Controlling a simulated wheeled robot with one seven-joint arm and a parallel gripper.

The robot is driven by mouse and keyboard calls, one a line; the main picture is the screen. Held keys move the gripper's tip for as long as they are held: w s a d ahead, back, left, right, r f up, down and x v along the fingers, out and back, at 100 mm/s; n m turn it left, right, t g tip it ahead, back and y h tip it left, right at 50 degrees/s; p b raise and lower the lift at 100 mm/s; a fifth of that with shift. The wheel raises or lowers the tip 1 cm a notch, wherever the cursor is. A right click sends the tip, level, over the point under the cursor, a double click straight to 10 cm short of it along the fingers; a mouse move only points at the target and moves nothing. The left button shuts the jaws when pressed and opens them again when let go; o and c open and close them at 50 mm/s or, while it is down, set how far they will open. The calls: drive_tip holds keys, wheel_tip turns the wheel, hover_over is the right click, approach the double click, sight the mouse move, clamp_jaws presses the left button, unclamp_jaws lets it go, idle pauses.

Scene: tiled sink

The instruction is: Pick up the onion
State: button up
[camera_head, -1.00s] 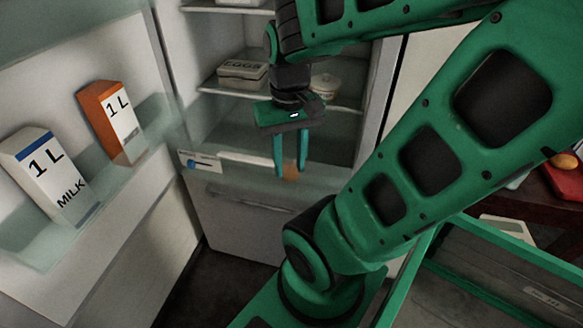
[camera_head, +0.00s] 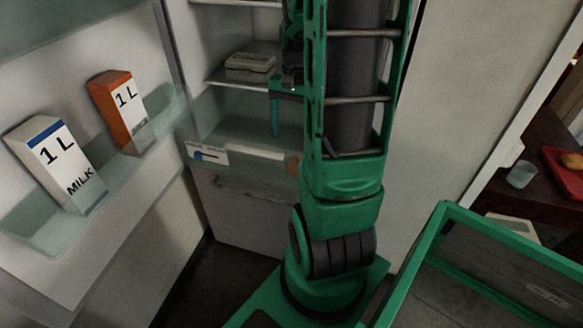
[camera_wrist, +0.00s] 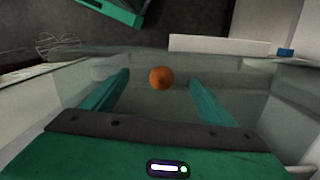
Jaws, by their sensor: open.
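The onion (camera_wrist: 161,78) is a small round orange-brown thing. In the wrist view it lies in a clear glass-like bin, centred in the gap between my fingers. In the head view only a brown bit of it (camera_head: 292,165) shows beside my arm, low in the open fridge. My gripper (camera_wrist: 160,84) is open with nothing between its fingers touching the onion that I can see. How far the onion is beyond the fingertips I cannot tell. In the head view one teal finger shows above the bin; the other is hidden behind my arm.
The open fridge door holds a milk carton (camera_head: 58,165) and an orange carton (camera_head: 118,110). An egg box (camera_head: 250,67) sits on a shelf above the bin. A white strip (camera_wrist: 220,45) crosses the far side of the bin. A cup (camera_head: 521,174) and red tray (camera_head: 566,180) stand at right.

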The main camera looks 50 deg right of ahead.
drive_tip(key=w+d+f+m, duration=0.1)
drive_tip(key=d+f, duration=0.1)
drive_tip(key=d+f+m, duration=0.1)
drive_tip(key=d, duration=0.1)
drive_tip(key=w+d+f+m, duration=0.1)
drive_tip(key=d+f, duration=0.1)
drive_tip(key=shift+w+f+y, duration=0.3)
drive_tip(key=shift+f+y, duration=0.05)
drive_tip(key=shift+y, duration=0.05)
drive_tip(key=f, duration=0.5)
drive_tip(key=shift+a, duration=0.35)
drive_tip(key=shift+s+a+f, duration=0.1)
drive_tip(key=shift+a+f, duration=0.05)
drive_tip(key=shift+f, duration=0.75)
drive_tip(key=shift+w+a+f, duration=0.1)
drive_tip(key=shift+a+f, duration=0.1)
drive_tip(key=shift+f, duration=0.7)
drive_tip(key=shift+s+a+f, duration=0.1)
drive_tip(key=shift+a+f, duration=0.05)
drive_tip(key=shift+f, duration=0.75)
drive_tip(key=c, duration=1.2)
